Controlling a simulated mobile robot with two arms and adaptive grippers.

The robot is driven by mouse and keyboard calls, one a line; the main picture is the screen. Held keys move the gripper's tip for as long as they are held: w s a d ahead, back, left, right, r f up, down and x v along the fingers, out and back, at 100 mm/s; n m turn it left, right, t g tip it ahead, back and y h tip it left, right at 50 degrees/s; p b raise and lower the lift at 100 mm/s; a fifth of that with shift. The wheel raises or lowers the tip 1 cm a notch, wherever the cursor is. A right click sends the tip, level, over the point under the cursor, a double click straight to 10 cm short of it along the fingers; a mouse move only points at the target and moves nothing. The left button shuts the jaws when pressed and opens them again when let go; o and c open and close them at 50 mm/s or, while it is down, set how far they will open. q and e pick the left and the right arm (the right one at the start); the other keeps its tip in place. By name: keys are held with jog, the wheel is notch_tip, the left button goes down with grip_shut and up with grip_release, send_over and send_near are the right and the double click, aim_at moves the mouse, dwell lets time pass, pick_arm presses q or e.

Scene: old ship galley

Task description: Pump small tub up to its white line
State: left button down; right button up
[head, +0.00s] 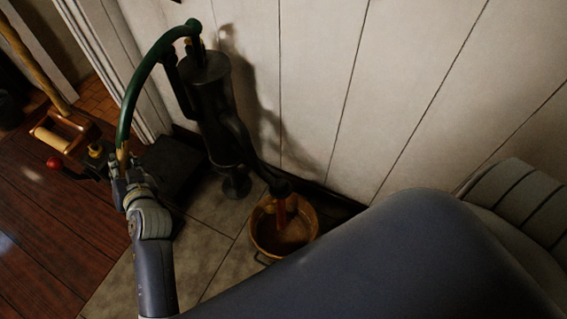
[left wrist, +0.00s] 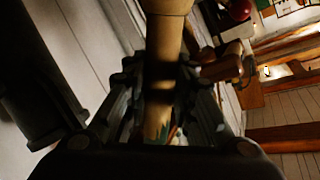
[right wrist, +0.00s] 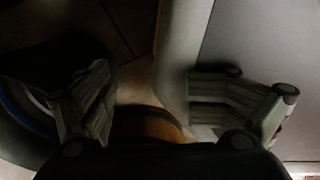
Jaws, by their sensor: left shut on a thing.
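The black hand pump (head: 212,110) stands against the white plank wall. Its green curved handle (head: 135,88) arches to the left and down. My left gripper (head: 125,172) is shut on the pale wooden grip (left wrist: 163,45) at the handle's end. The small tub (head: 257,233), tan-rimmed, stands on the tiles under the pump's spout (head: 280,188). A reddish-brown streak runs from the spout into it. The tub's inside is dark, and I cannot make out a white line or the water level. My right gripper (right wrist: 180,100) is open and empty in the right wrist view.
A wooden winch-like frame with a pale roller (head: 52,138) and a red ball (head: 54,162) stands at the left on dark planks. A dark block (head: 170,165) lies beside the pump. My own arm covers the lower right of the head view.

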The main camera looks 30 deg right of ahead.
pick_arm(q)
jog(key=shift+w+d+f+b, duration=0.15)
jog(key=shift+d+f+b, duration=0.15)
jog(key=shift+f+b, duration=0.3)
jog(key=shift+w+d+f+b, duration=0.1)
jog(key=shift+d+f+b, duration=0.2)
jog(key=shift+b, duration=0.35)
pick_arm(e)
jog(key=shift+t, duration=0.3)
jog(key=w, duration=0.3)
jog(key=w+a, duration=0.1)
jog(key=w, duration=0.2)
jog(key=shift+w+a+r, duration=0.15)
jog(key=shift+w, duration=0.25)
jog(key=c, duration=0.3)
jog(key=shift+w+a+r, duration=0.1)
jog(key=shift+w+r, duration=0.05)
jog(key=shift+r, duration=0.05)
pick_arm(q)
jog(key=shift+a+r, duration=0.1)
